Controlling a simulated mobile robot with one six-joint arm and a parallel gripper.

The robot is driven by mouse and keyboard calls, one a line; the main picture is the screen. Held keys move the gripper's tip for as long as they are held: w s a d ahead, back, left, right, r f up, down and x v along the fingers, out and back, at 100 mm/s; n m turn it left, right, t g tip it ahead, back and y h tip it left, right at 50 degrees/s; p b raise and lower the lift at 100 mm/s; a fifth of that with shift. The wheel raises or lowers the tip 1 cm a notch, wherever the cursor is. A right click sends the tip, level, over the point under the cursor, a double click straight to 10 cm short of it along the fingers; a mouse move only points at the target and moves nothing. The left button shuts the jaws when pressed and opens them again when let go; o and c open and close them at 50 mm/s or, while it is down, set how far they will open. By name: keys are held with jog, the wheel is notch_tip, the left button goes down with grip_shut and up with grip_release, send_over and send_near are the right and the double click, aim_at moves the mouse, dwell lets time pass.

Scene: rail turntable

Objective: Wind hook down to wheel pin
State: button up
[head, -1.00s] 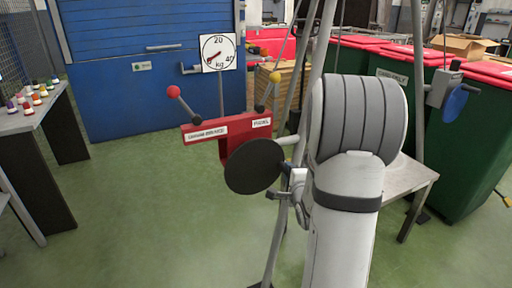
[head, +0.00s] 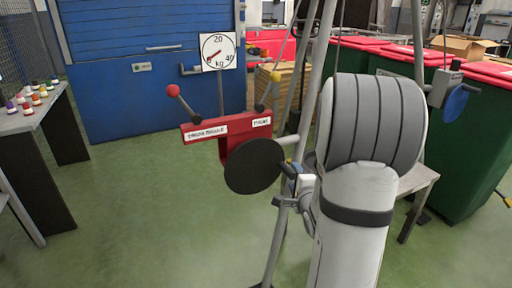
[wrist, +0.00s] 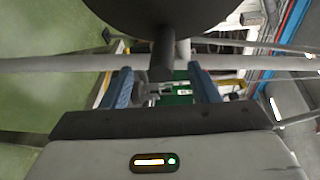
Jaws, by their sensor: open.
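A black round crank disc (head: 253,166) is mounted on the tripod in front of a red bracket (head: 222,137). Its dark handle peg (head: 286,167) sticks out toward my gripper (head: 293,188). In the wrist view the disc (wrist: 160,12) fills the top, and the peg (wrist: 162,60) points down in line with the gap between the blue fingertips of my open gripper (wrist: 162,84). I cannot tell whether the peg lies between the fingers or just beyond them. The gripper holds nothing that I can see. I cannot make out the hook or the wheel pin; my arm covers part of the scene.
The bracket carries a red-knobbed lever (head: 173,91) and a yellow-knobbed lever (head: 275,77). A kg dial (head: 218,51) stands behind. Tripod legs (head: 300,85) run close to my gripper. A blue disc (head: 456,101) hangs at right. Green floor (head: 150,220) is open at left.

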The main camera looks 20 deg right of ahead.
jog(key=shift+s+b, duration=2.4)
jog(key=shift+b, duration=0.95)
